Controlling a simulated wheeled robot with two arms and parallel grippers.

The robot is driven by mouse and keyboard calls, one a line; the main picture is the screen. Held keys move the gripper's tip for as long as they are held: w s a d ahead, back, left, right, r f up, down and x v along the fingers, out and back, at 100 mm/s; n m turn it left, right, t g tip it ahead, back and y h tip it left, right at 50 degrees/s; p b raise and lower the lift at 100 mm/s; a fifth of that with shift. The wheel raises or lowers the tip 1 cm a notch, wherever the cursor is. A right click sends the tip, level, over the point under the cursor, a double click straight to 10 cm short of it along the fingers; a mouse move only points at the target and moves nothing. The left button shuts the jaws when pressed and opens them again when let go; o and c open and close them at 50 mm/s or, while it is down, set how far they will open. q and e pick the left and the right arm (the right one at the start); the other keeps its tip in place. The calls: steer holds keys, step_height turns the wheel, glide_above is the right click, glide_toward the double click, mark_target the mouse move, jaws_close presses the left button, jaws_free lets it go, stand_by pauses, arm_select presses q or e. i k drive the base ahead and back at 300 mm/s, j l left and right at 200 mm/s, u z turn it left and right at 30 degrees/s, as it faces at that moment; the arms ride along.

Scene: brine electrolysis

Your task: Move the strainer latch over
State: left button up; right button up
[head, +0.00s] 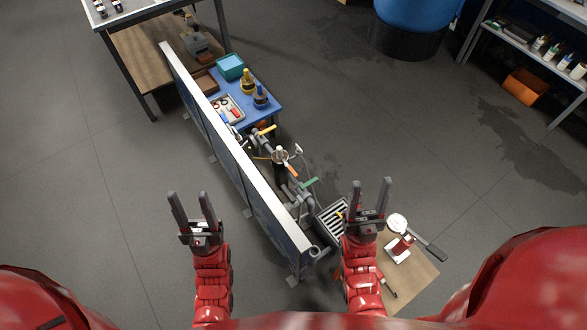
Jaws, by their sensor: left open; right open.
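A pipe assembly (283,178) runs along the right side of a long panel. It carries a yellow-orange handle (267,129), an orange-and-white handle (290,166) and a green handle (309,183). The parts are small, and I cannot tell which one is the strainer latch or how it is set. My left gripper (187,194) is open and empty, left of the panel and apart from the pipes. My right gripper (371,182) is open and empty, right of the pipes and apart from the handles.
The long white-topped panel (226,140) stands between my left gripper and the pipes. A blue table (270,112) holds bottles, a tray and a teal bin. A drain grate (332,217) and a board with a white round-topped device (397,224) lie near my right arm.

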mark_target(292, 171)
steer(key=i+j, duration=0.15)
steer(key=j, duration=0.3)
steer(key=i+j, duration=0.1)
steer(key=j, duration=0.3)
steer(key=i+j, duration=0.15)
steer(key=j, duration=0.3)
